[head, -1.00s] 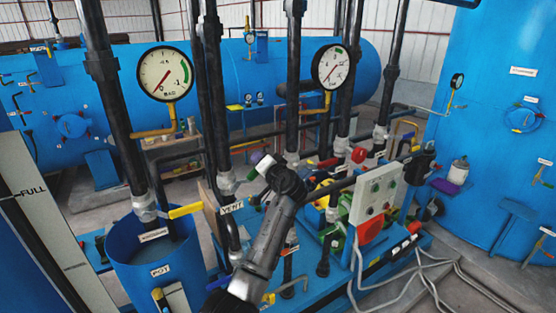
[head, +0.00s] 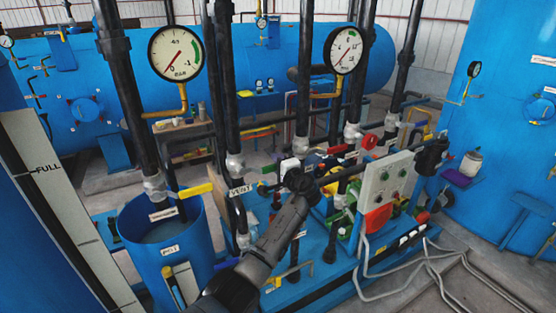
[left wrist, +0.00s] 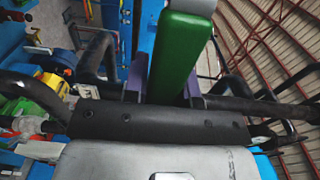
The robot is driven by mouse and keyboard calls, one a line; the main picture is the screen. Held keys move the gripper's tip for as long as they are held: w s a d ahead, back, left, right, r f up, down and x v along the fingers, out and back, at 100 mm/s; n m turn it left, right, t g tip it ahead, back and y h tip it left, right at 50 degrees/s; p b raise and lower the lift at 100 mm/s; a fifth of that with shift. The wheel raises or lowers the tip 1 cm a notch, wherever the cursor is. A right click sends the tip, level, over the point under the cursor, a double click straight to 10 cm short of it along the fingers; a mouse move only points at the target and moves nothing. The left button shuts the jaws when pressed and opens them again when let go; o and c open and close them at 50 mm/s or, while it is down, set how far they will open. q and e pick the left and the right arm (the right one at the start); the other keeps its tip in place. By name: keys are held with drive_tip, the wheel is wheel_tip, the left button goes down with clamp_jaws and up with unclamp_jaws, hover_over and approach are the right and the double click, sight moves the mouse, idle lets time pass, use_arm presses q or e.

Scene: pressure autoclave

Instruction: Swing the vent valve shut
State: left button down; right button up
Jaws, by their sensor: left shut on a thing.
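The vent valve's green lever handle (left wrist: 178,55) stands between the purple fingers of my left gripper (left wrist: 162,82) in the left wrist view. The gripper is shut on it. In the head view my left gripper (head: 284,174) reaches in from below, just right of the white VENT label (head: 240,190). Only a small green piece of the handle (head: 267,168) shows beside it. My right gripper is not in view.
Vertical black pipes (head: 302,90) and two dial gauges (head: 175,53) stand close behind. A blue pot (head: 163,270) with a yellow-handled valve (head: 196,190) is left. A grey control box (head: 385,190) with a red part (head: 378,217) stands right, with hoses on the floor.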

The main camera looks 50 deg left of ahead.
use_arm(q)
drive_tip(key=shift+f, duration=0.25)
idle(0.3)
drive_tip(key=c, duration=0.9)
unclamp_jaws()
drive_tip(key=shift+b+v, duration=1.9)
drive_tip(key=shift+v, duration=5.05)
drive_tip(key=shift+r, duration=0.1)
